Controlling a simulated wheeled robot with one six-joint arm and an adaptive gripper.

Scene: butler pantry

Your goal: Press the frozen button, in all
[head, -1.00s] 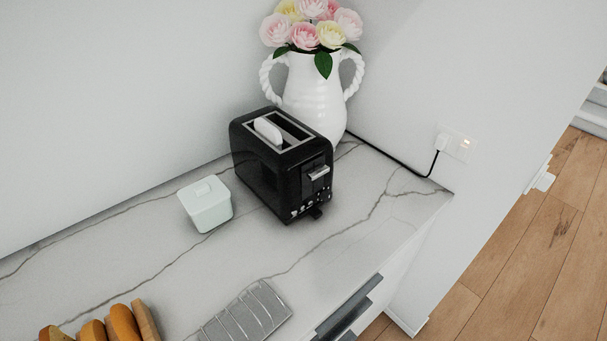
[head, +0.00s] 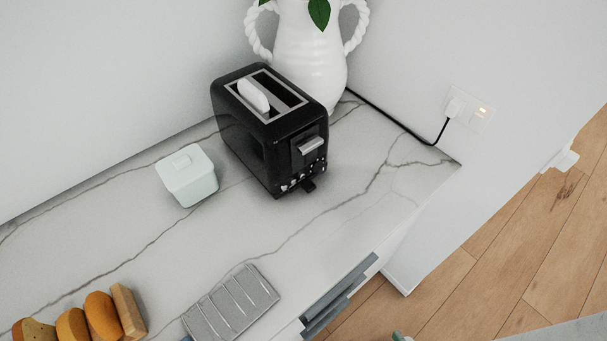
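A black toaster (head: 262,135) stands upright on the marble counter (head: 290,235). A white slice-like piece (head: 253,96) sticks up from its left slot, and the other slot looks empty. The silver lever (head: 311,146) is on the end panel facing right and forward. Below it is a cluster of small buttons and a dark knob (head: 309,185). The button labels are too small to read, so I cannot tell which one is the frozen button. My gripper is not in view.
A white lidded box (head: 187,176) stands left of the toaster, and a white vase (head: 310,60) is behind it. A metal rack (head: 230,303) and bread pieces (head: 102,316) lie in front. A black cord runs to the wall socket (head: 472,107). Counter right of the toaster is clear.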

